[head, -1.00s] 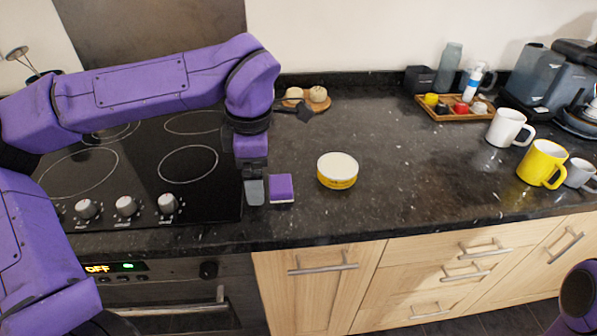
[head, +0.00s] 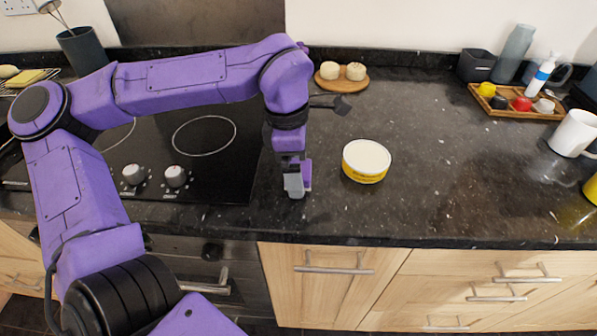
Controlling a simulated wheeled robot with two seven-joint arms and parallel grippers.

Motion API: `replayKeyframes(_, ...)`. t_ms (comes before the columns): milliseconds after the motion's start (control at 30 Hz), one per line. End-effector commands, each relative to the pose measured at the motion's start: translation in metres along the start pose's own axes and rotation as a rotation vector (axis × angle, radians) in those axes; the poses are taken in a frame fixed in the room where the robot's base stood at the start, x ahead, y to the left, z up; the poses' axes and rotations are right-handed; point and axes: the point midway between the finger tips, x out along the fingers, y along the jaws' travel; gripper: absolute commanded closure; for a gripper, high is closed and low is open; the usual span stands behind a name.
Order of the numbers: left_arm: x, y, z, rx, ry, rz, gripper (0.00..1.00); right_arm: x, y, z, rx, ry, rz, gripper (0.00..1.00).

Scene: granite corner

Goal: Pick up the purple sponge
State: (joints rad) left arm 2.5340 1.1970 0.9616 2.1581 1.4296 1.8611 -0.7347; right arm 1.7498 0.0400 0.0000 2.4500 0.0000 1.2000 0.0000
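The purple sponge (head: 307,174) is on the dark granite counter, just right of the hob. Only a purple strip of it shows beside my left gripper (head: 295,188); the rest is hidden behind the gripper. My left gripper points down at the sponge, with its grey fingertips low near the counter. Whether its fingers are closed on the sponge cannot be seen. My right gripper is out of view.
A yellow-and-white tub (head: 366,162) stands close to the right of the gripper. A round wooden board (head: 342,82) with two pale buns lies behind, near a dark spatula (head: 335,105). A wooden tray (head: 520,108) and white mug (head: 573,134) stand farther right.

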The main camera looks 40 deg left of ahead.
Motion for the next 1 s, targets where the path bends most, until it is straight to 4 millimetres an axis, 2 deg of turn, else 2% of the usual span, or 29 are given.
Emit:
replayKeyframes(200, 0.002, 0.0, 0.001, 0.002, -0.001, 0.002, 0.01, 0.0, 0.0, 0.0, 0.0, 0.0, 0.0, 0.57)
replayKeyframes(267, 0.002, 0.0, 0.001, 0.002, -0.001, 0.002, 0.17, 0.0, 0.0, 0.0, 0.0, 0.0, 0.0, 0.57)
replayKeyframes(300, 0.002, 0.0, 0.001, 0.002, -0.001, 0.002, 0.3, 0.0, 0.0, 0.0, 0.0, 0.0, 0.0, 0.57)
replayKeyframes(400, 0.002, 0.0, 0.001, 0.002, -0.001, 0.001, 0.6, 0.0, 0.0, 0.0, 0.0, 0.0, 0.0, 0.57)
replayKeyframes(467, 0.002, 0.0, 0.001, 0.002, 0.0, 0.001, 0.6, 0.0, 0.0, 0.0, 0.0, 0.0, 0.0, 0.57)
replayKeyframes(500, 0.002, 0.0, 0.001, 0.002, 0.0, 0.001, 0.65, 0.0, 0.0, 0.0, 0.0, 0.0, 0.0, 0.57)
replayKeyframes(767, -0.003, 0.001, 0.002, 0.001, 0.0, 0.002, 0.65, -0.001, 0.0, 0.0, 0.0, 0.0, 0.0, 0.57)
replayKeyframes(867, -0.014, 0.001, 0.003, 0.001, -0.001, 0.006, 0.65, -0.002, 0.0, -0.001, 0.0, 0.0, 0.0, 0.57)
replayKeyframes(967, -0.034, 0.0, 0.005, 0.001, -0.003, 0.007, 0.65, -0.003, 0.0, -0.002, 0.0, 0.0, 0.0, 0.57)
replayKeyframes(1000, -0.042, -0.007, 0.002, 0.002, -0.004, 0.007, 0.65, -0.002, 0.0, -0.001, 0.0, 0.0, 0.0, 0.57)
